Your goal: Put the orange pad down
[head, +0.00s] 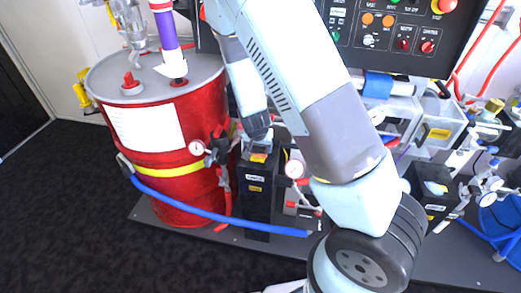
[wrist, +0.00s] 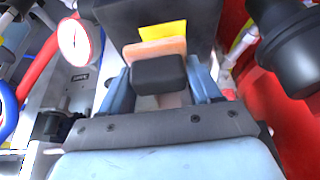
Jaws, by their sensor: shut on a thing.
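The orange pad (wrist: 150,48) shows in the wrist view as a pale orange strip between the two blue fingers of my gripper (wrist: 157,80). A dark block in front hides part of it. My gripper is shut on the pad. In the head view my gripper (head: 257,136) points down over the top of a narrow black box (head: 258,205), left of centre. A small bit of the orange pad (head: 259,157) shows there below the gripper. Whether the pad touches the box top cannot be told.
A red drum (head: 150,165) stands close on the left, with a blue hose (head: 215,213) crossing in front of the box. Gauges and pipes crowd the right side. A control panel (head: 395,35) is above right. Dark floor is clear at left.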

